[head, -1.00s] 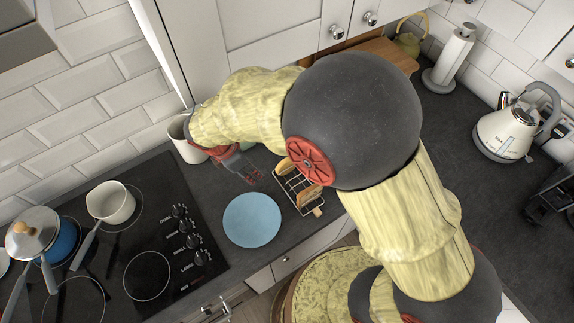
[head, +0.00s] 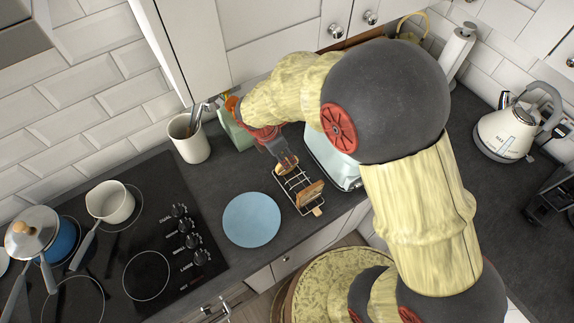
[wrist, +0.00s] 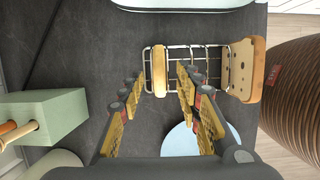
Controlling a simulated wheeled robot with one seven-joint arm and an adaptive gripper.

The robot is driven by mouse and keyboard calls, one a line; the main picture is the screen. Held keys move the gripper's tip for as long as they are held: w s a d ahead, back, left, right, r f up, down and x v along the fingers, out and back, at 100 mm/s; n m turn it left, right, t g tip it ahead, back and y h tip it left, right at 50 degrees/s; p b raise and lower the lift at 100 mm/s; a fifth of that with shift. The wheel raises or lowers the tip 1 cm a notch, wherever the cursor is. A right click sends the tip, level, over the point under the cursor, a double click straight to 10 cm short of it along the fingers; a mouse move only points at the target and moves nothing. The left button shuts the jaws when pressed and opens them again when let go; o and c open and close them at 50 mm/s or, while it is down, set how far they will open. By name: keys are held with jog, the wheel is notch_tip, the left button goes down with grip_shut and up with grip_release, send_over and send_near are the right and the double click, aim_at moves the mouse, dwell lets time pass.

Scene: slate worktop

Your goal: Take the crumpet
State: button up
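The wire rack (head: 291,183) stands on the dark worktop and holds two bread pieces. The one nearer my gripper, which I take as the crumpet (head: 287,165), is upright and partly hidden by the fingers in the head view. In the wrist view the crumpet (wrist: 159,72) shows edge-on, a narrow tan piece in the rack. My gripper (head: 279,152) is over that end of the rack. In the wrist view my gripper (wrist: 160,82) is open, with one finger each side of the crumpet and a gap on both sides.
A slice of bread (wrist: 243,68) stands at the rack's other end. A blue plate (head: 251,220) lies left of the rack. A pale toaster (head: 328,160) is close on its right. A utensil crock (head: 189,140) and green block (wrist: 44,117) stand nearby.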

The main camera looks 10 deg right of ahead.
jog(key=x, duration=0.2)
jog(key=shift+w+d+f, duration=0.1)
jog(key=shift+f, duration=0.3)
grip_shut()
